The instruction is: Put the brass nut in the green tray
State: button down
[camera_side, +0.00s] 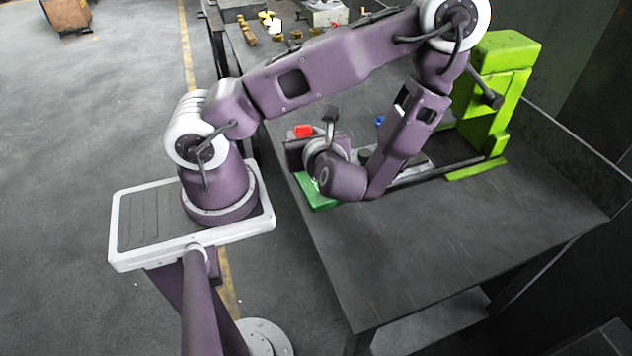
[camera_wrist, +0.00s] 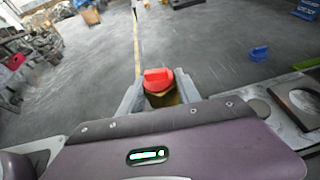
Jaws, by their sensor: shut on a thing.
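My gripper (camera_wrist: 160,94) is shut on a brass-coloured piece (camera_wrist: 166,98), which I take for the brass nut. Only a small part of it shows between the two grey fingers. A red piece with a raised block on top (camera_wrist: 158,80) shows right at the nut, and I cannot tell whether they touch. The red piece also shows in the side view (camera_side: 304,131), just beyond my wrist. The green tray (camera_side: 318,201) lies at the table's left edge, below my wrist and partly hidden by it. The fingers and the nut are hidden in the side view.
A blue piece (camera_wrist: 259,53) lies to the right in the wrist view. A bright green press frame (camera_side: 497,95) stands at the table's right. Several brass pieces (camera_side: 248,36) lie at the back left. The front of the table (camera_side: 440,255) is clear.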

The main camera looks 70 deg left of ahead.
jog(key=shift+w+d+f+m+t, duration=0.35)
jog(key=shift+f+m+t, duration=0.2)
jog(key=shift+m+t, duration=0.2)
notch_tip(320, 180, down, 5)
jog(key=shift+d, duration=0.1)
jog(key=c, duration=0.8)
grip_release()
jog(key=shift+f, duration=0.15)
jog(key=shift+c, duration=0.2)
